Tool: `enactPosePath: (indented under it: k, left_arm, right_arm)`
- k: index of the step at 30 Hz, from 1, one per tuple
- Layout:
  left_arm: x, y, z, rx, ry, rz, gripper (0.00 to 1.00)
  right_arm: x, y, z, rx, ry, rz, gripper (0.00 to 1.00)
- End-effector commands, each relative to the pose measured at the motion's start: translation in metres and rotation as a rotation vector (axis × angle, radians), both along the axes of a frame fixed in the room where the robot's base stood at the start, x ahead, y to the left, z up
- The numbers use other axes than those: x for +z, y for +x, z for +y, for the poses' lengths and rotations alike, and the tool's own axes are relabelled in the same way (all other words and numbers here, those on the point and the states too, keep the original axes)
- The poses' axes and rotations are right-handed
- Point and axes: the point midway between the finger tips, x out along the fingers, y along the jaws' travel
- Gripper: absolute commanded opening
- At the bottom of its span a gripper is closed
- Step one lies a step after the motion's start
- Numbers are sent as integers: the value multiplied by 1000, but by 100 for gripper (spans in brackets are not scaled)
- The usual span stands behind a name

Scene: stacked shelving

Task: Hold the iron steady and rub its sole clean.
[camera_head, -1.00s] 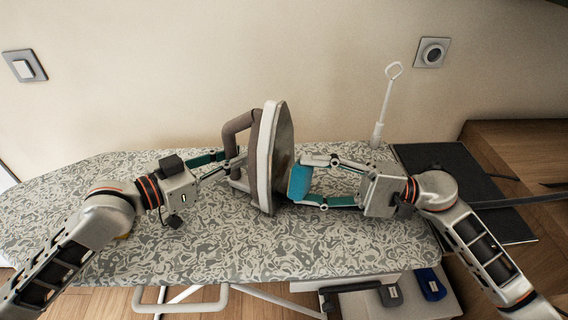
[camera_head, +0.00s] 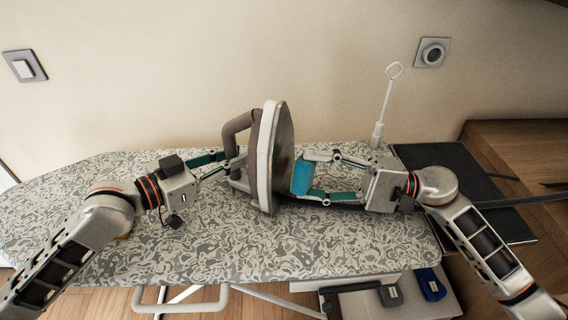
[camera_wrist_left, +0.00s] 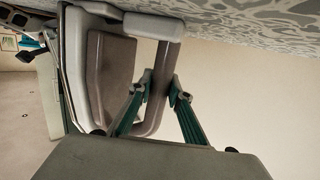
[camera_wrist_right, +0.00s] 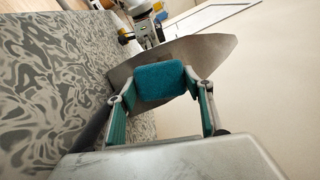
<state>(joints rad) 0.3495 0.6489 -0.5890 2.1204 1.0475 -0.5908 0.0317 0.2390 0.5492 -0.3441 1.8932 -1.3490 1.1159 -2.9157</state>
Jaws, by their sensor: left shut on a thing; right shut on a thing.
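The iron (camera_head: 264,150) stands upright on its edge over the ironing board, its metal sole (camera_head: 283,150) facing right. My left gripper (camera_head: 233,163) is shut on the iron's grey-brown handle (camera_head: 237,128); the left wrist view shows the fingers around the handle (camera_wrist_left: 158,95). My right gripper (camera_head: 312,175) is shut on a blue sponge-like pad (camera_head: 303,177). In the right wrist view the pad (camera_wrist_right: 161,81) lies between the fingertips in front of the sole (camera_wrist_right: 196,53). Whether the pad touches the sole I cannot tell.
The patterned ironing board (camera_head: 200,245) is clear in front of the iron. A dark panel (camera_head: 440,165) lies at its right end, near a white upright rod with a loop (camera_head: 384,105). A dark-handled thing and a blue block (camera_head: 431,284) sit on a shelf below.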

Motion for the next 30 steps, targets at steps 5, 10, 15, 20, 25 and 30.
enactPosePath:
  k: [5,10,15,20,25,30]
  left_arm:
    - [-2,-2,-2,-4,0,5,3]
    - [-2,-2,-1,-4,0,5,3]
    - [-2,-2,-1,-4,0,5,3]
    - [-2,-2,-1,-4,0,5,3]
    - [-2,-2,-1,-4,0,5,3]
    - [-2,-2,-1,-4,0,5,3]
  right_arm:
    - [0,2,-1,0,0,0,34]
    - [0,-3,2,1,0,0,34]
    - [0,-9,5,0,-1,-1,34]
    - [0,-12,7,1,0,-1,34]
    - [0,-16,9,0,-1,0,34]
    - [0,-16,9,0,0,0,34]
